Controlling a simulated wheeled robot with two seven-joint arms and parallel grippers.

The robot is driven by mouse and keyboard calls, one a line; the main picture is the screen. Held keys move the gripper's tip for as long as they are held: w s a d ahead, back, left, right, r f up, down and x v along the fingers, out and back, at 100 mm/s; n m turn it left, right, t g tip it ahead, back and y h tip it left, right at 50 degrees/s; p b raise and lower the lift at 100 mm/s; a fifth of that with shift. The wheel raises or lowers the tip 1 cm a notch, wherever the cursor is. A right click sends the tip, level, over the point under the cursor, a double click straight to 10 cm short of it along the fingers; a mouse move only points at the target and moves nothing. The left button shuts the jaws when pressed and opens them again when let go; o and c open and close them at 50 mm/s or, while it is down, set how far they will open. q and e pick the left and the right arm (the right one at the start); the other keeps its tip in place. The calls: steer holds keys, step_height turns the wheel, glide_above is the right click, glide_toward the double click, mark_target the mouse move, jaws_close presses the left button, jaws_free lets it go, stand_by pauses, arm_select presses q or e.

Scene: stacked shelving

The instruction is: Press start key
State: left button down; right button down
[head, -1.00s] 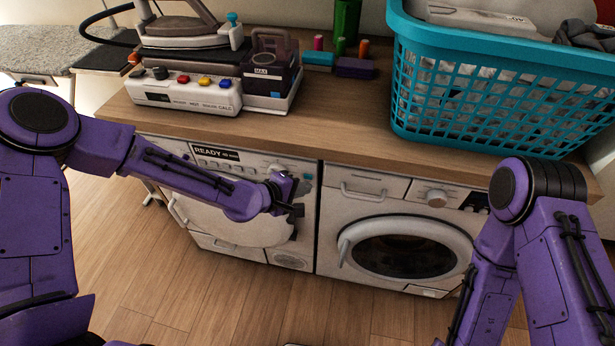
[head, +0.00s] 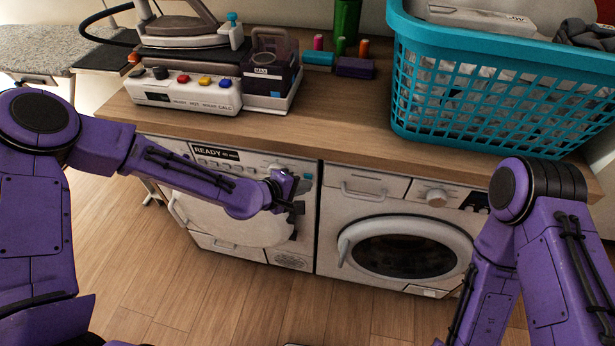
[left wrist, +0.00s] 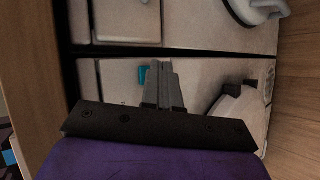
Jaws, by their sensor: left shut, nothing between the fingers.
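The left machine (head: 225,222) under the counter has a display reading READY (head: 207,151) and a dial on its front panel. A small teal key (head: 307,176) is at the right end of that panel; it also shows in the left wrist view (left wrist: 143,74), just left of my fingertips. My left gripper (head: 297,208) is shut and empty, in front of the panel's right part, below the key in the head view. Whether its fingertips touch the panel cannot be told. My right gripper is out of view; only the right arm shows.
A second machine (head: 403,250) with a round dark door stands to the right. On the wooden counter (head: 340,117) are a steam iron station (head: 190,92), small coloured spools and a teal laundry basket (head: 490,95). The wooden floor in front is clear.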

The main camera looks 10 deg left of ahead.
arm_select(q)
steer(key=shift+w, duration=0.55)
stand_by(0.5)
stand_by(0.4)
steer(key=shift+s, duration=0.8)
